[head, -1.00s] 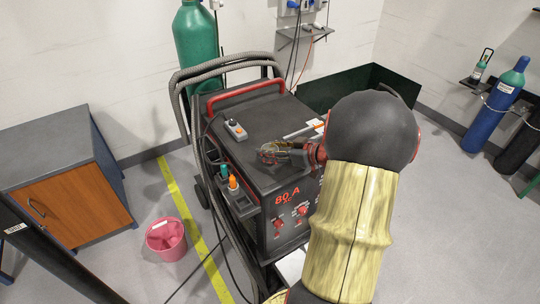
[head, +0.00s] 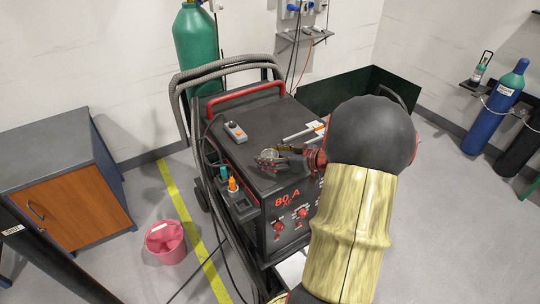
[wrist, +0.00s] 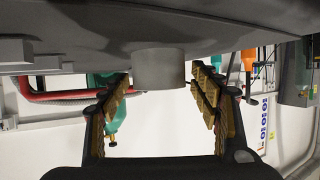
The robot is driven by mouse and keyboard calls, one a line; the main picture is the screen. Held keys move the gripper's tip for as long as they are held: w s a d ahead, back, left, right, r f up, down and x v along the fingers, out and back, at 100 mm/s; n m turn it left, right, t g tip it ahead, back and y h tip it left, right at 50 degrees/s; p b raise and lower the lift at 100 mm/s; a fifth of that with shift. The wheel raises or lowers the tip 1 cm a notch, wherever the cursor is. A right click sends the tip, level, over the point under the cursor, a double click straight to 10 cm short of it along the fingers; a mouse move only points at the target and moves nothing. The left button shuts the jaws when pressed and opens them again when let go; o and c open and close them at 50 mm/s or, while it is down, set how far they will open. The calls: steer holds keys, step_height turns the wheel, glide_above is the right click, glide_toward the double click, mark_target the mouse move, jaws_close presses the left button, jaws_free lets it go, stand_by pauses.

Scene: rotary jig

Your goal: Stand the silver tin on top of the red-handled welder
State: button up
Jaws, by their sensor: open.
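The silver tin (head: 269,153) stands upright on the dark flat top of the red-handled welder (head: 237,114), near its front edge. My gripper (head: 267,154) is open, with one finger on each side of the tin. In the wrist view, which is upside down, the grey tin (wrist: 158,69) sits between the spread fingers (wrist: 160,88), with a narrow gap on both sides. Its base meets the welder's top surface. In the head view the fingers partly cover the tin's lower side.
Grey hoses (head: 222,67) arch along the welder's left. A pink bucket (head: 165,241) stands on the floor.

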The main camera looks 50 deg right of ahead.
steer(key=shift+r, duration=0.1)
steer(key=shift+s+d+r, duration=0.1)
steer(key=shift+s+r, duration=0.1)
steer(key=shift+s, duration=0.1)
steer(key=p+v, duration=0.3)
steer(key=v, duration=0.8)
steer(key=shift+s+r, duration=0.1)
steer(key=shift+s, duration=0.05)
steer(key=w+d+r+h, duration=0.1)
steer(key=w+r+h, duration=0.3)
steer(key=w+r, duration=0.45)
steer(key=w+a+r+m+g+h, duration=0.2)
steer(key=w+a+r+h, duration=0.25)
steer(key=a+r, duration=0.25)
steer(key=s+a+f+g+y, duration=0.2)
steer(key=s+a, duration=0.3)
steer(key=a, duration=0.6)
steer(key=s+a+f+g+y, duration=0.1)
steer(key=s+a+g+y, duration=0.1)
steer(key=s+a, duration=0.4)
steer(key=s+a+f+n+g+y, duration=0.1)
steer(key=s+a, duration=0.4)
steer(key=a, duration=1)
steer(key=shift+s+a+f+g+y, duration=0.3)
steer(key=shift+s+f+g+y, duration=0.15)
steer(key=shift+f+y, duration=0.5)
